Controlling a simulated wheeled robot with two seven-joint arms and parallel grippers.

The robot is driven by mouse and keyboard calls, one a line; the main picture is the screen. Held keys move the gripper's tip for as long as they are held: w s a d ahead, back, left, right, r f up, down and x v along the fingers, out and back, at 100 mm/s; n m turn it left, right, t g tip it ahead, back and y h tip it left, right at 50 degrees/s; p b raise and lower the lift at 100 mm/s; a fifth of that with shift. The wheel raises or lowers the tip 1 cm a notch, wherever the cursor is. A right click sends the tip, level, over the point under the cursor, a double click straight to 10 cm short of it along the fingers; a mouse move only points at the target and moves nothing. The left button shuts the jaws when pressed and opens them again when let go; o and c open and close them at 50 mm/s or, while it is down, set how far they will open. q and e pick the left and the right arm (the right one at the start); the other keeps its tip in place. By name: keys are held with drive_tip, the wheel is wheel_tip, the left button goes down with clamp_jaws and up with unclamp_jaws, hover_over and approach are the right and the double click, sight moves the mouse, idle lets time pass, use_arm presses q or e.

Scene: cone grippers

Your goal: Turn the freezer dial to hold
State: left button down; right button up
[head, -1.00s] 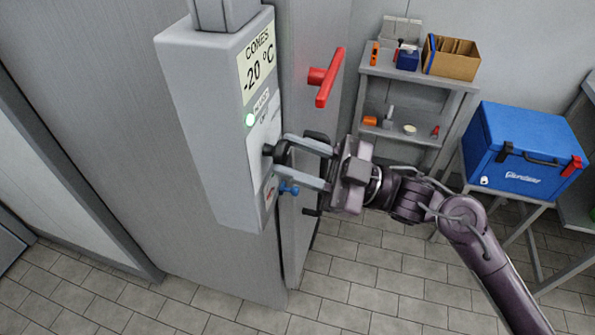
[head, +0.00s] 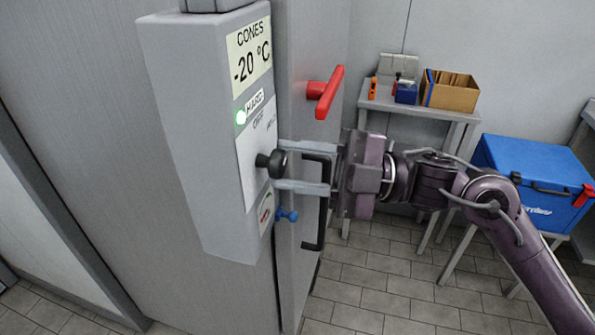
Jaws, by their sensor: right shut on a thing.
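The freezer dial (head: 270,163) is a black knob on the front of a grey control box (head: 195,120) in the head view. The dial's pointer and the hold mark are hidden or too small to read. My left gripper is not in view.
A blue valve-like knob (head: 287,215) sits just below the gripper. A red handle (head: 327,92) and a black door handle (head: 318,200) are close by. A shelf (head: 425,105) with a cardboard box (head: 449,88) and a blue cooler (head: 535,165) stand at right.

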idle(0.4)
drive_tip(key=o, duration=1)
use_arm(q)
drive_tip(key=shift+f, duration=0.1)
use_arm(e)
drive_tip(key=shift+d+f, duration=0.15)
drive_tip(key=shift+d, duration=0.25)
drive_tip(key=shift+w+d+f+b, duration=0.1)
drive_tip(key=shift+d+f+b, duration=0.15)
drive_tip(key=shift+d, duration=0.4)
drive_tip(key=shift+d+f+b, duration=0.1)
drive_tip(key=shift+d+b, duration=0.25)
drive_tip(key=shift+d, duration=0.25)
drive_tip(key=b, duration=0.1)
approach(285, 166)
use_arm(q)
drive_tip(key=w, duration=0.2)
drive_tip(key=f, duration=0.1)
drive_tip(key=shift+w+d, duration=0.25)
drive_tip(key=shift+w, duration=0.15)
use_arm(e)
drive_tip(key=shift+s+a+r, duration=0.25)
